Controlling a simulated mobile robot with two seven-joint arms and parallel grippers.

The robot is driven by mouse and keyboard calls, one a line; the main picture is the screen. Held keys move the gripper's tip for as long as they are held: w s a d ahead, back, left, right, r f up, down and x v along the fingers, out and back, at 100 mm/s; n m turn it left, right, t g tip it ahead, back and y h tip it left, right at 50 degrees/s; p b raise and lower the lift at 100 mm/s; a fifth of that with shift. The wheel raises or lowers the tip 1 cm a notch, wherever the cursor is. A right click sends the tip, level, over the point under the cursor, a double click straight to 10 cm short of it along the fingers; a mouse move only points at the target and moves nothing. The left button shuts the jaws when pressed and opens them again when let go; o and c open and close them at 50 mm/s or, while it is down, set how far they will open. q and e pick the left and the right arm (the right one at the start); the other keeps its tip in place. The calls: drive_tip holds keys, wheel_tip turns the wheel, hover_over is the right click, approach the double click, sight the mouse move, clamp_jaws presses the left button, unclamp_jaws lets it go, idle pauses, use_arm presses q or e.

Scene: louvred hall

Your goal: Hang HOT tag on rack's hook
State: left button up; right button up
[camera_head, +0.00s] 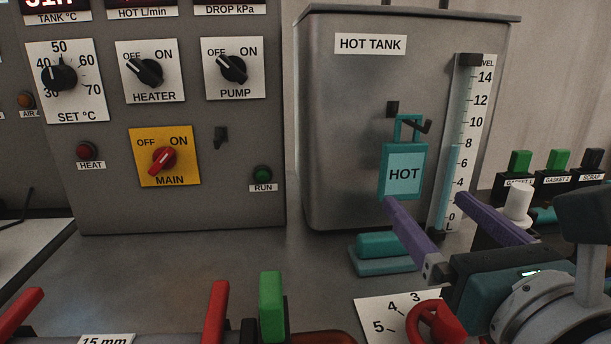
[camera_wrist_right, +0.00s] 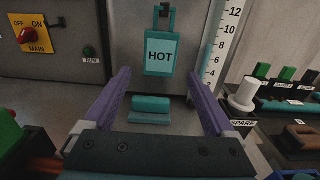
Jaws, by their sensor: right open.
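The HOT tag (camera_head: 404,167) is a teal plate with a pale face and a loop on top. It hangs upright in front of the tank, its loop at a small dark hook (camera_head: 425,127); the exact contact is too small to tell. In the wrist view the tag (camera_wrist_right: 160,55) is ahead of the fingertips, centred between them. My right gripper (camera_head: 424,198) has purple fingers, is open and empty, and sits just below and in front of the tag. In the wrist view the gripper (camera_wrist_right: 160,74) shows clear space between its fingers. My left gripper is not in view.
The hot tank (camera_head: 335,130) stands behind, with a level gauge (camera_head: 468,140) right of the tag. A teal block (camera_head: 380,246) sits below the tag. A control panel (camera_head: 100,205) stands left.

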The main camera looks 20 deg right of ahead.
sight(404, 177)
drive_tip(key=p+x, duration=0.1)
drive_tip(key=x, duration=0.7)
drive_tip(key=shift+w+d, duration=0.1)
drive_tip(key=shift+w, duration=0.2)
drive_tip(key=shift+c, duration=0.2)
clamp_jaws()
idle(0.5)
